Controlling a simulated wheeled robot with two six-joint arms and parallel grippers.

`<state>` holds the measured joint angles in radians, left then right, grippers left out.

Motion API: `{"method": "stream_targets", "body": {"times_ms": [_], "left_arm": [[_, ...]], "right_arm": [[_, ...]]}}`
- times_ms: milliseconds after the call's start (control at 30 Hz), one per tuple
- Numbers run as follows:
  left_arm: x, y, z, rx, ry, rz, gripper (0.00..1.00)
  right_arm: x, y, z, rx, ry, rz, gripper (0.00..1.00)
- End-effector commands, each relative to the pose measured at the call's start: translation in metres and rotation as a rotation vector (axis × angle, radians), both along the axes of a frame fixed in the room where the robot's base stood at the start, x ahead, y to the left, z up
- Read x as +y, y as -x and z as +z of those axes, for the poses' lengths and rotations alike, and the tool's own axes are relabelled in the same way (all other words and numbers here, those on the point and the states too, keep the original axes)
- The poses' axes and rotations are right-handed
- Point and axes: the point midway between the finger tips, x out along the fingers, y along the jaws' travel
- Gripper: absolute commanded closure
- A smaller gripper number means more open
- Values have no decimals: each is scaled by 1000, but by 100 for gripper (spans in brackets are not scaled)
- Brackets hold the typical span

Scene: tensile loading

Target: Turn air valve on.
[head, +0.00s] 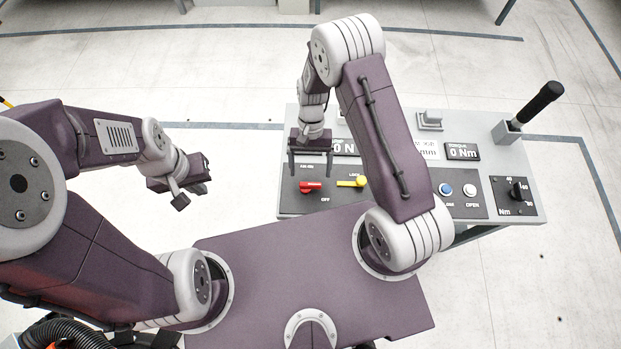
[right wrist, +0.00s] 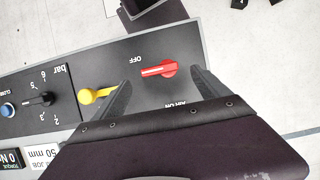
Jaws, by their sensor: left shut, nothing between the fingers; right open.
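The red air valve (head: 311,187) is a lever knob on the dark left part of the control panel, between the labels AIR ON and OFF. Its lever points sideways, to the right in the head view, toward the OFF side. It also shows in the right wrist view (right wrist: 158,70). My right gripper (head: 310,168) is open above the valve, fingers pointing down. In the right wrist view its fingers (right wrist: 161,76) appear on either side of the red valve; contact cannot be told. My left gripper (head: 193,192) is shut and empty, left of the panel.
A yellow lever (head: 351,182) sits close right of the valve, near one right finger in the wrist view (right wrist: 96,95). The panel also bears blue (head: 445,189) and white buttons, a black dial (head: 518,190) and an upright black handle (head: 538,103).

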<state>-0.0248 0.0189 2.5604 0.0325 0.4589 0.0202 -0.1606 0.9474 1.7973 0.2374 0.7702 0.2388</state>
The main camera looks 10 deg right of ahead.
Motion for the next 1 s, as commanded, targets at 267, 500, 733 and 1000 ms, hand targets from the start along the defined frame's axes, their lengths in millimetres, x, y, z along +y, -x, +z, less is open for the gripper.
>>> {"method": "stream_targets", "body": {"times_ms": [267, 500, 733, 1000], "left_arm": [[0, 0, 5, 0, 0, 0, 100], [0, 0, 5, 0, 0, 0, 100], [0, 0, 5, 0, 0, 0, 100], [0, 0, 5, 0, 0, 0, 100]], "right_arm": [[5, 18, -42, 3, 1, 0, 15], [5, 20, -49, -1, 0, 0, 15], [5, 20, -49, -1, 0, 0, 53], [5, 20, -49, -1, 0, 11, 77]]}}
